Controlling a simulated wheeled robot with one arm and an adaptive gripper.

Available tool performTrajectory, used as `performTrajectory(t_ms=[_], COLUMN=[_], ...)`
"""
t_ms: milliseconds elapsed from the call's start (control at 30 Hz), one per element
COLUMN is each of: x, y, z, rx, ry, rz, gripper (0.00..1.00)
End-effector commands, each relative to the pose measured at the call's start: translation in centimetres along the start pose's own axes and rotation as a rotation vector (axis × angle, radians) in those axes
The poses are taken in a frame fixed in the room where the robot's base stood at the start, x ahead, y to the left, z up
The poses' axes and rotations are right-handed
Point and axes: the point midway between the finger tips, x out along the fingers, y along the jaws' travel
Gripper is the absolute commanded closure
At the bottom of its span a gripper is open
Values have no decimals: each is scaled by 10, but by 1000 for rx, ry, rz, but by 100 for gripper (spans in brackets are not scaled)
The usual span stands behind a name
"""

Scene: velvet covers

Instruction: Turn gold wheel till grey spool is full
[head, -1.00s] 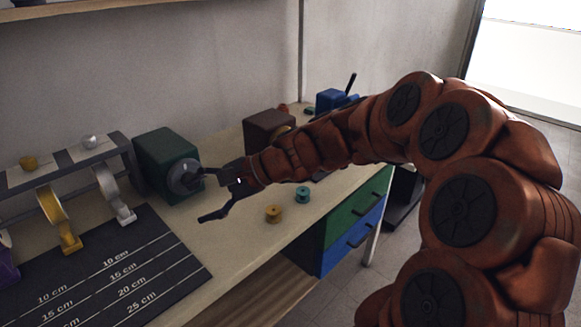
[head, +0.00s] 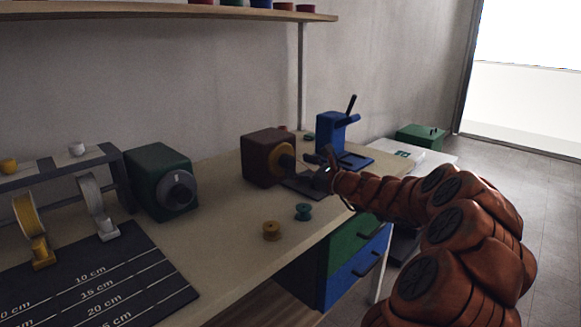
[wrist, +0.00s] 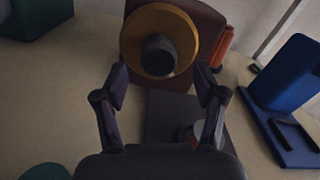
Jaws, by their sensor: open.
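The gold wheel (head: 285,164) is on the front of a brown box (head: 262,158) at the far part of the bench. In the wrist view the gold wheel (wrist: 133,42) faces me, with a dark grey knob or hub (wrist: 159,55) at its centre. My gripper (head: 318,165) is open in front of the wheel; in the wrist view its fingers (wrist: 162,82) stand apart below the wheel, with nothing held. A small grey round piece (wrist: 190,132) shows low between the fingers, partly hidden; I cannot tell whether it is the grey spool or how full it is.
A green box with a grey dial (head: 180,190) stands left, beside a rack with gold and silver ribbon rolls. A yellow spool (head: 271,231) and a teal spool (head: 303,212) sit near the bench's front edge. A blue device (head: 334,135) stands right of the brown box.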

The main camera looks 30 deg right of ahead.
Motion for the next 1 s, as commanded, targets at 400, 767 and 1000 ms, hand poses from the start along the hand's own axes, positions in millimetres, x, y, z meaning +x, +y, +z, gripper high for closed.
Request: performTrajectory(t_ms=[400,767,1000], x=[37,37,37], y=[2,2,2], z=[-1,0,0], rx=[0,0,0], ry=[1,1,0], rz=[3,3,3], gripper=[30,42,67])
